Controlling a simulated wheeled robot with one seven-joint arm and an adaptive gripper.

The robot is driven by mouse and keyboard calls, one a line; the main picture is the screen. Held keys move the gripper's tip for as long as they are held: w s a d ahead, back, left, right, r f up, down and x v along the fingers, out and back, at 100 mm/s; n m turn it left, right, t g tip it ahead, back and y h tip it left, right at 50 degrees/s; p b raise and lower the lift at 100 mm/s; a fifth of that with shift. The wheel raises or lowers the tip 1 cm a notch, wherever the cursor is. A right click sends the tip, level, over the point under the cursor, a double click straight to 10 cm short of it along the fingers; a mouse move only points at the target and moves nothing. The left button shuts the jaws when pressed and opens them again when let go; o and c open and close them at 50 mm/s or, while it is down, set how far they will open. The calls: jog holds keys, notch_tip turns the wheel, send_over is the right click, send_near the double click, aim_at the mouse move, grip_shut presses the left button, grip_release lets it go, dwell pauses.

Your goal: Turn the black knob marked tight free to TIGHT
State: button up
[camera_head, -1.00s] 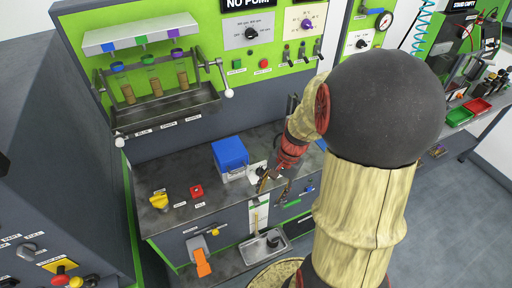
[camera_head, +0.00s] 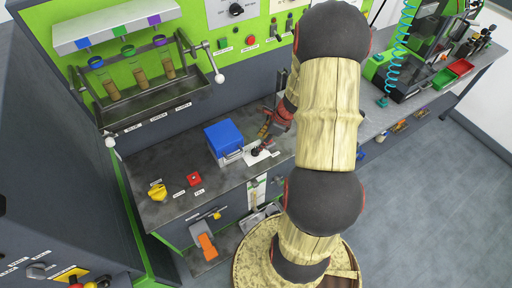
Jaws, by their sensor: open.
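The bench top carries a blue box (camera_head: 224,138) with a clear front. Just right of it is a small white plate (camera_head: 254,158) with a dark part (camera_head: 265,147) over it. This may be the black knob or part of my gripper; I cannot tell which. The tight and free marks are too small to read. My gripper (camera_head: 262,142) hangs from the red wrist just above and beside this plate. Its jaws are open, but small and dark here, and whether they touch anything is unclear. My arm hides the bench to the right.
A yellow knob (camera_head: 157,192) and a red button (camera_head: 193,179) stand on the bench's left. Behind is a rack with tubes over a metal trough (camera_head: 155,105).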

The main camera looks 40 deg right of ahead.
aim_at(255, 151)
jog(key=b+x, duration=0.1)
jog(key=x, duration=0.5)
jog(key=shift+f, duration=0.35)
jog(key=shift+a, duration=0.1)
jog(key=shift+c, duration=0.8)
jog(key=c, duration=1)
